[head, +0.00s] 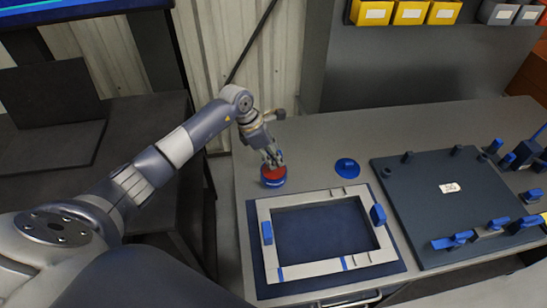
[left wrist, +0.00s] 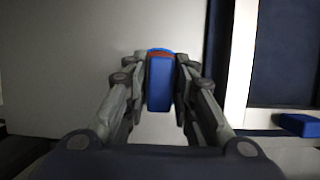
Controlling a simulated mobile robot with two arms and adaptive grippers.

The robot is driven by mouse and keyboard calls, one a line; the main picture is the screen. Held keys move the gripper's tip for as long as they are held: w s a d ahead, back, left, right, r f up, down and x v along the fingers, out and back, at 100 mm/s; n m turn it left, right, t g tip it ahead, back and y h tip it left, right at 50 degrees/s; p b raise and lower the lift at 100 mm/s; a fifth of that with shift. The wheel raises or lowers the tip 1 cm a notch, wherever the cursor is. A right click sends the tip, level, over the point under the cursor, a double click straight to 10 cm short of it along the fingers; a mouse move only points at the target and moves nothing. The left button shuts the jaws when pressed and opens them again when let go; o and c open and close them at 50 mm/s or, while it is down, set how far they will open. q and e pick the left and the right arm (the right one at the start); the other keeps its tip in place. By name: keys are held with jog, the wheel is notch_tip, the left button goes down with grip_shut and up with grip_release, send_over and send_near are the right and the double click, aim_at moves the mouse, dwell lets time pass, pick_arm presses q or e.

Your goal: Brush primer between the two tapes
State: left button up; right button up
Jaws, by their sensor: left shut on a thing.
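A pale rectangular frame (head: 261,205) lies on a dark blue mat (head: 395,262) on the bench. Thin blue strips that look like tape cross its near rail, one at the left (head: 281,273) and one farther right (head: 344,263). A small round red and blue tin (head: 273,180) stands just beyond the frame's far left corner. My left gripper (head: 271,158) is directly above the tin, shut on a blue handle (left wrist: 160,85). The handle's lower end is hidden, and I cannot tell whether it reaches into the tin. My right gripper is out of view.
A round blue piece with a grip (head: 347,167) lies beyond the frame. Blue blocks sit on the frame's left (head: 267,232) and right (head: 378,214) rails. A dark board (head: 430,205) with several blue fittings is at the right. Yellow bins (head: 410,12) hang behind.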

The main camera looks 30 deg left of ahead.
pick_arm(q)
jog(key=shift+r+p, duration=0.95)
jog(key=shift+r, duration=1.1)
jog(key=shift+d+r, duration=0.2)
jog(key=shift+d, duration=0.1)
jog(key=s+d+r+m+g+b, duration=0.1)
jog(key=s+d+r+m+g, duration=0.15)
jog(key=d+m, duration=0.3)
jog(key=s+d+r+m+g+b, duration=0.1)
jog(key=s+d+r+m+g, duration=0.1)
jog(key=s+d+r+m, duration=0.25)
jog(key=s+a+r+m+g+y+b, duration=0.1)
jog(key=s+r+m+g+y, duration=0.1)
jog(key=s+m, duration=1.1)
jog(key=shift+s+a+m+g+y, duration=0.15)
jog(key=shift+s+m+g+y, duration=0.25)
jog(key=shift+m+y, duration=0.6)
